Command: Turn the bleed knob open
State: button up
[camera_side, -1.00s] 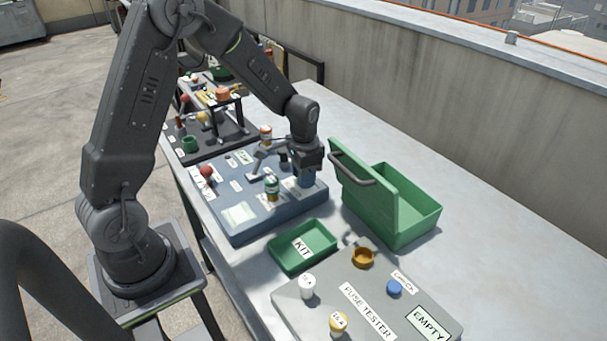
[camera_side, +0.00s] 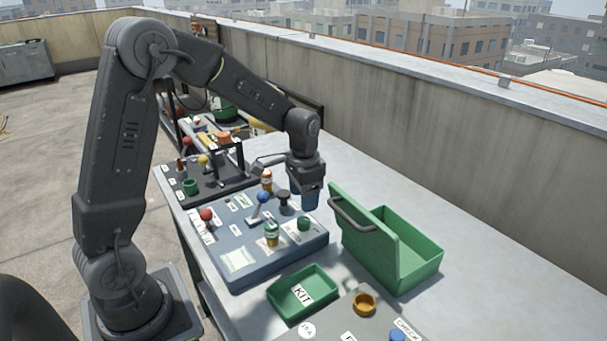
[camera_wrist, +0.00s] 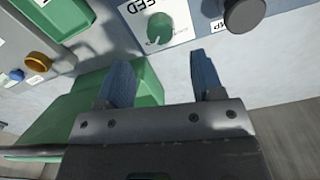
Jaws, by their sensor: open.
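The bleed knob is a small green knob (camera_side: 304,223) near the right end of the blue-grey panel (camera_side: 285,262). In the wrist view the green knob (camera_wrist: 160,27) sits on a white label partly reading "EED", with a pale mark near its lower edge. My gripper (camera_side: 310,206) hangs above the panel's far right side, beyond the knob. In the wrist view my gripper (camera_wrist: 161,75) has its two blue fingers apart with nothing between them. The knob lies ahead of the fingertips, apart from them.
A black knob (camera_side: 283,196) and a blue-topped lever (camera_side: 262,197) stand close by on the panel. A green toolbox (camera_side: 400,250) with its lid raised is on the right. A green kit tray (camera_side: 281,306) lies in front. The table behind the toolbox is clear.

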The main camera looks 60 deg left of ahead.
aim_at(303, 221)
notch_tip(303, 221, up, 6)
jog(key=shift+r, duration=0.25)
jog(key=s+d+r+n+t, duration=0.1)
jog(key=s+d+r+t, duration=0.1)
jog(key=s, duration=0.7)
jog(key=s+d+r+n+t, duration=0.1)
jog(key=s+d+r+t, duration=0.2)
jog(key=s, duration=0.7)
jog(key=d+r, duration=0.2)
jog(key=d, duration=0.2)
jog(key=shift+s+d+t, duration=0.2)
jog(key=shift+s+t, duration=0.05)
jog(key=shift+t, duration=0.05)
